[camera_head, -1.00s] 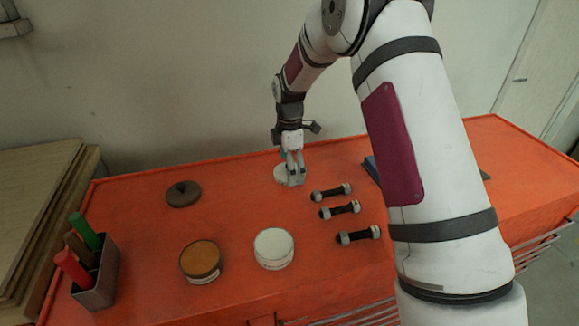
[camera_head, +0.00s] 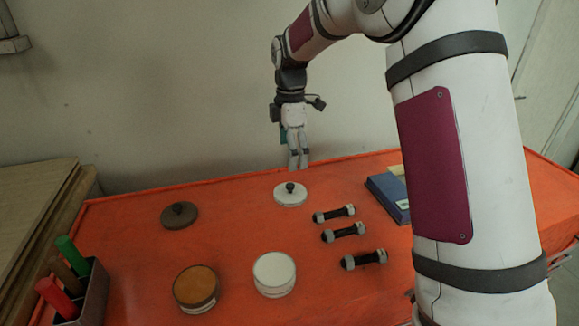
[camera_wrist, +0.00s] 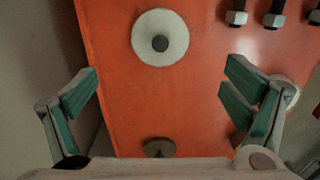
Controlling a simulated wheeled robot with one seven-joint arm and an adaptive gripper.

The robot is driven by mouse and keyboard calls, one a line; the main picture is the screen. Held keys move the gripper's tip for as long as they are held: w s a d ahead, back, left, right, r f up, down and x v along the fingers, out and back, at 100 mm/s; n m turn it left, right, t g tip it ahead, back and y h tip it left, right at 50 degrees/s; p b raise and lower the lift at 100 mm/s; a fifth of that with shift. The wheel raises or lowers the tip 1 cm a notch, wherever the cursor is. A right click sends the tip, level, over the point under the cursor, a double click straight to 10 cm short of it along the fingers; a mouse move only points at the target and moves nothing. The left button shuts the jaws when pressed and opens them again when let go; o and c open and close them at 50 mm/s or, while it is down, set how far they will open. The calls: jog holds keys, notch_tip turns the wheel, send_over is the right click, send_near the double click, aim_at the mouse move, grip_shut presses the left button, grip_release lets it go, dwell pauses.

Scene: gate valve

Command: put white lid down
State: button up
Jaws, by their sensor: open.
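The white lid (camera_head: 291,196) with its dark round knob lies flat on the orange table, near the back edge. It also shows in the wrist view (camera_wrist: 147,29), beyond and between the spread fingers. My gripper (camera_head: 298,166) is above the lid, fingers pointing down, apart from it. In the wrist view my gripper (camera_wrist: 160,95) is wide open with green finger pads and nothing between them.
A brown lid (camera_head: 180,215) lies to the left. A brown-topped can (camera_head: 196,287) and a white-topped can (camera_head: 274,272) stand in front. Several black bolts (camera_head: 344,231) lie right of the lid, and a blue box (camera_head: 388,197) beyond them. A bin with coloured sticks (camera_head: 92,292) stands at left.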

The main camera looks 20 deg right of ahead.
jog(key=s+r+m+t, duration=0.3)
jog(key=s+r+m, duration=0.6)
jog(key=s+r, duration=0.6)
jog(key=s+f+m+t, duration=0.2)
jog(key=s+m, duration=0.7)
jog(key=s, duration=1)
notch_tip(320, 180, down, 2)
jog(key=shift+s+f, duration=0.1)
jog(key=shift+s, duration=0.1)
